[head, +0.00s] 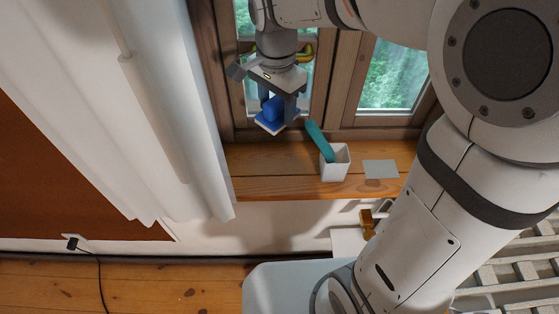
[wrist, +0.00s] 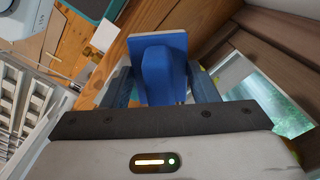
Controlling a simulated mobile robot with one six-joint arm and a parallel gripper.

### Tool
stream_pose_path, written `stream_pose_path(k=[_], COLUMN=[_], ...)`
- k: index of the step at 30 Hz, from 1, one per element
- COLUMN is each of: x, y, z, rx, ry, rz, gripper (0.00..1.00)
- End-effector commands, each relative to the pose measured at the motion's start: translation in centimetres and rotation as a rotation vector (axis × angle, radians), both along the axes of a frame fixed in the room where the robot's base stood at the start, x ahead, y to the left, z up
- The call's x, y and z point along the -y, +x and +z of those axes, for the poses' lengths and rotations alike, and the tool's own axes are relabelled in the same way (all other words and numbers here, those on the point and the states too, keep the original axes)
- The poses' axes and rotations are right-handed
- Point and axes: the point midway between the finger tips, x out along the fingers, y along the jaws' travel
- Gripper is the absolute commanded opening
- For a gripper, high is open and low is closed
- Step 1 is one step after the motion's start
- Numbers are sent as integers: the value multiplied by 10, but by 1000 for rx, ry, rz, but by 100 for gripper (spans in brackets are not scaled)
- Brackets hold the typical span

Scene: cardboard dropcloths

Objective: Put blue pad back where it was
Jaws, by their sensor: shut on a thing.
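The blue pad (head: 271,112) has a raised blue grip and a flat base with a pale underside. It is held in my gripper (head: 279,98), above the wooden window sill and in front of the window. In the wrist view the blue pad (wrist: 164,68) sits between the two dark fingers of my gripper (wrist: 163,86), which are shut on its raised grip. The pad looks clear of the sill, slightly tilted in the head view. Part of the grip is hidden by the fingers.
A white cup (head: 335,163) holding a teal stick-like thing (head: 320,141) stands on the wooden sill (head: 275,187). A flat grey-green sheet (head: 381,169) lies to its right. The sill left of the cup is bare. A white curtain (head: 190,130) hangs at the left.

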Motion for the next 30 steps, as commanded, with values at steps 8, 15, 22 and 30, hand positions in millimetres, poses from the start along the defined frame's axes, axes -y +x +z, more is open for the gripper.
stream_pose_path(k=[8,15,22,30], x=[3,3,3,3], y=[0,0,1,1], z=[-79,-143,-178,-210], rx=[-6,-5,-1,-3], ry=[-2,-2,0,-1], rz=[-5,-7,-7,-8], gripper=[20,20,20,20])
